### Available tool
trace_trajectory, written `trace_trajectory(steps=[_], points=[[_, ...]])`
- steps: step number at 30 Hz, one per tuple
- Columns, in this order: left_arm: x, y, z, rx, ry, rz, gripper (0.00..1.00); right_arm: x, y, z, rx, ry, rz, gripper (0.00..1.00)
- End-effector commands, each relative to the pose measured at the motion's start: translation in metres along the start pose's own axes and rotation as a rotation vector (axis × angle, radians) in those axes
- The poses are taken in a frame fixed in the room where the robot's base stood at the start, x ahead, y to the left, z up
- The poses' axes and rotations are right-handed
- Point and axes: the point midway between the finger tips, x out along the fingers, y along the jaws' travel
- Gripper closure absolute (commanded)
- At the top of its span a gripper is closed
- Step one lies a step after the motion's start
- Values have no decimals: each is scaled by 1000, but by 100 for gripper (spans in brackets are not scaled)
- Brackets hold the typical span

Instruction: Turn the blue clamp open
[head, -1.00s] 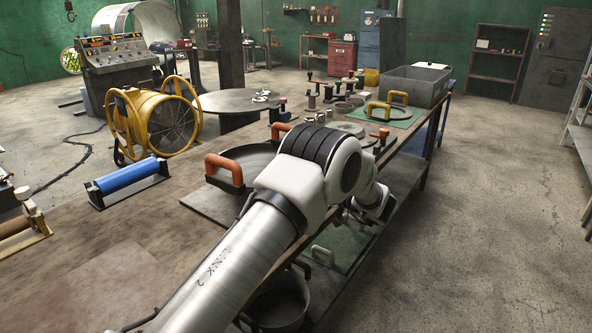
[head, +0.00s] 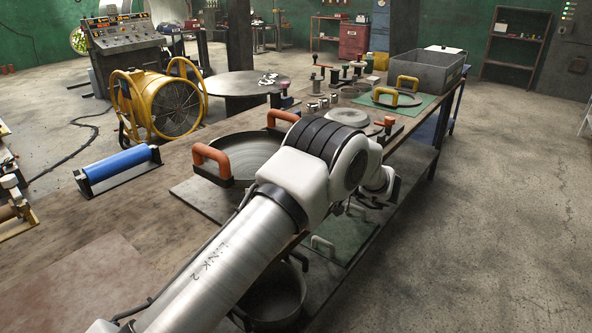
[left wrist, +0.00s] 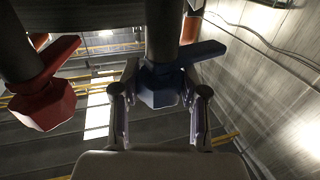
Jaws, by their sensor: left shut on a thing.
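The blue clamp (left wrist: 165,88) shows in the left wrist view, a blue faceted body with a lever pointing right, around a dark vertical post. My left gripper (left wrist: 160,76) has a finger on each side of this body and is shut on it. A red clamp (left wrist: 45,92) of the same shape is on another post to the left, clear of the fingers. In the head view my left arm crosses the middle and hides much of the bench behind it; I cannot make out its fingers there. My right gripper is in neither view.
The long bench (head: 75,258) carries a large pan with orange handles (head: 212,160), a blue roller (head: 118,168) and a grey bin (head: 428,72). A yellow fan (head: 170,105) stands behind it. The floor (head: 500,220) right of the bench is clear.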

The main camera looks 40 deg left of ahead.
Motion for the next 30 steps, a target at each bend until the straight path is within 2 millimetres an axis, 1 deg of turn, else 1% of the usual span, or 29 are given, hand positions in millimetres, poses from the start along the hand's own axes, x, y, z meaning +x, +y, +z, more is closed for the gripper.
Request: trace_trajectory(steps=[2,3,5,6,14,17,20,27,30], points=[[0,1,-3,-5,1,2,100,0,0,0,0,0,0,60],[0,1,-3,-5,1,2,54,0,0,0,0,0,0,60],[0,1,-3,-5,1,2,32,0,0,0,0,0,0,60],[0,1,-3,-4,1,2,31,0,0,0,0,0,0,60],[0,0,-1,-2,1,1,31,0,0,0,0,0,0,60],[-7,1,-1,-2,1,2,31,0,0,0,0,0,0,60],[-23,1,-1,-2,2,4,31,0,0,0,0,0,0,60],[-85,1,0,-4,1,5,31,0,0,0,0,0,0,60],[-105,1,0,-4,0,4,31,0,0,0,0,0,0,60]])
